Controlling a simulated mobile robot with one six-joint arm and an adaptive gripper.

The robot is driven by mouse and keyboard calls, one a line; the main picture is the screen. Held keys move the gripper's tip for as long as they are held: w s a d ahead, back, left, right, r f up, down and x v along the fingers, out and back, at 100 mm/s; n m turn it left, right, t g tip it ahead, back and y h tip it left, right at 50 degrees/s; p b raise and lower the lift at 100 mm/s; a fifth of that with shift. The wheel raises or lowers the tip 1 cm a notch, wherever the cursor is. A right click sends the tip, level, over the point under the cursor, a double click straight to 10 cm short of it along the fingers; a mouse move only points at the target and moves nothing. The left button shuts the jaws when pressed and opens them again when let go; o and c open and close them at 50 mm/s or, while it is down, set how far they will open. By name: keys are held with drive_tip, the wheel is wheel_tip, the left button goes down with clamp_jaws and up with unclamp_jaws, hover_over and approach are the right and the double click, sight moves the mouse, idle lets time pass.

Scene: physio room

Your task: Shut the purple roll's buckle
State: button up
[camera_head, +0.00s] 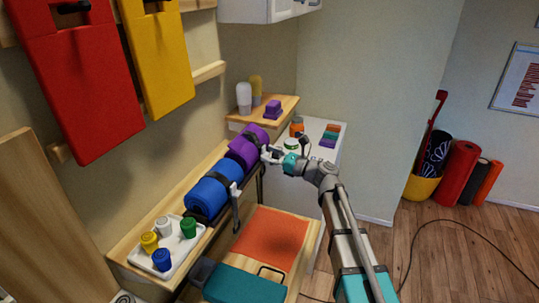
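The purple roll (241,150) lies at the far end of the wooden wall shelf, behind a blue roll (205,193). A dark strap runs around the purple roll. My gripper (268,155) is at the right, front-facing side of the purple roll, at or very close to its strap. The buckle is too small and too covered by my gripper to make out, so I cannot tell whether it is open or shut. I also cannot tell whether my fingers are closed or touching anything. The blue roll has a dark strap, with a grey piece (235,196) hanging over the shelf's front.
A white tray (150,264) with several coloured pots sits at the shelf's near end. A small corner shelf (283,107) holds two bottles and a purple block. Below is a wooden unit with an orange mat (268,238) and a teal case (243,287). Floor at right is mostly clear, with a cable.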

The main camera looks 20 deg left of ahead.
drive_tip(key=shift+d+r+h+p, duration=0.1)
drive_tip(key=shift+r+h+p, duration=0.3)
drive_tip(key=shift+p, duration=0.7)
drive_tip(key=shift+d+h+p, duration=0.1)
drive_tip(key=shift+h+p, duration=0.5)
drive_tip(key=shift+p, duration=0.5)
drive_tip(key=s+d, duration=0.1)
drive_tip(key=d, duration=1.3)
drive_tip(key=s+d+f+n+h+b, duration=0.1)
drive_tip(key=s+d+f+n+h, duration=0.3)
drive_tip(key=f, duration=0.4)
drive_tip(key=s+d+f+n+h+b, duration=0.1)
drive_tip(key=s+d+f+n+h, duration=0.3)
drive_tip(key=d+f+n+h, duration=0.2)
drive_tip(key=shift+s+d+f+n+g, duration=0.2)
drive_tip(key=shift+d+f+n+g, duration=0.25)
drive_tip(key=shift+f, duration=0.7)
drive_tip(key=shift+d, duration=0.1)
